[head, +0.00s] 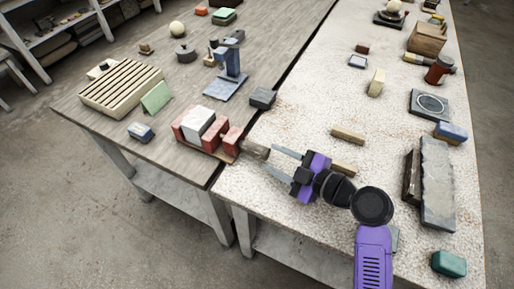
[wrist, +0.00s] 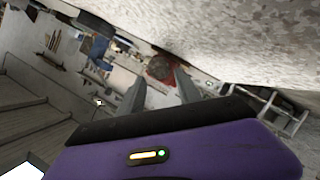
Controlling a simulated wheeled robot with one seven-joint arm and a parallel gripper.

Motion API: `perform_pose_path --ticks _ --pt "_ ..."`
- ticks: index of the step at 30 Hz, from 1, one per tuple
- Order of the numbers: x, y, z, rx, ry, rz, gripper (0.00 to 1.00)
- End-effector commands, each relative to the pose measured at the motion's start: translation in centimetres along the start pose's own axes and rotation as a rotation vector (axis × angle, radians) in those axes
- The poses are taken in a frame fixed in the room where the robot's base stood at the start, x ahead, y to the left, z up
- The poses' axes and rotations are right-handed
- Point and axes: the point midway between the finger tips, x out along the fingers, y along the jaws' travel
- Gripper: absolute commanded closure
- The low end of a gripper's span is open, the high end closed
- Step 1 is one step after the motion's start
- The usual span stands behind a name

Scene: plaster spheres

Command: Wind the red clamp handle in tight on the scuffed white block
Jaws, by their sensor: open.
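The red clamp (head: 232,138) lies near the right edge of the wooden bench. The white block (head: 199,123) sits between its red jaws; any gap is too small to tell. A brownish-grey part (head: 255,150) sticks out from the clamp's right end toward my gripper; I cannot tell if it is the handle. My gripper (head: 272,163) is open, low over the speckled table's left side, its fingers pointing at that end. In the wrist view a round reddish-brown end (wrist: 160,68) shows between and beyond the fingertips (wrist: 160,82). Contact is not visible.
A dark grey block (head: 263,98) lies behind the clamp. A blue stand (head: 228,75) and a slatted cream rack (head: 122,88) stand farther back. Wooden strips (head: 347,135) lie close to my gripper. A long grey stone slab (head: 437,180) is at right. The speckled table's middle is mostly clear.

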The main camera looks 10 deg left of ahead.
Motion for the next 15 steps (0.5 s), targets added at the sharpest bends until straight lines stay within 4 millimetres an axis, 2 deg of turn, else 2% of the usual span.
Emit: perform_pose_path --ticks 9,15 --pt "4.8 0.0 -0.2 0.003 0.002 -0.005 0.59" --pt "6.7 -0.1 -0.1 0.005 0.001 -0.003 0.59"
